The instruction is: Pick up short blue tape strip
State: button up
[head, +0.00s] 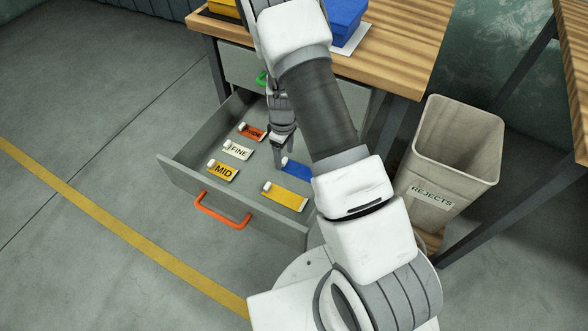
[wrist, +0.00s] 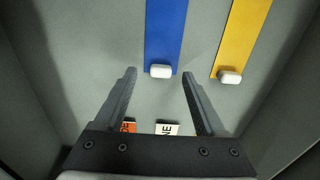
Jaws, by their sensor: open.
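The blue tape strip (head: 297,169) lies flat in the open drawer, partly hidden by my arm in the head view. In the wrist view the blue strip (wrist: 166,35) runs away from me, with a white tab (wrist: 160,71) at its near end. My gripper (head: 281,142) points down into the drawer. In the wrist view its open fingers (wrist: 159,75) straddle the line of the white tab, with nothing held. I cannot tell the height gap. A yellow strip (head: 286,196) with its own white tab lies beside the blue one; it also shows in the wrist view (wrist: 242,38).
The drawer (head: 176,176) has raised walls and an orange handle (head: 222,211). Orange-red (head: 252,132), white FINE (head: 238,150) and yellow MID (head: 222,171) labels lie inside. A wooden bench (head: 400,45) carries a blue bin (head: 346,20). A REJECTS bin (head: 450,155) stands right.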

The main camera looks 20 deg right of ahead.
jog(key=shift+f, duration=0.9)
grip_shut()
jog(key=shift+r, duration=0.1)
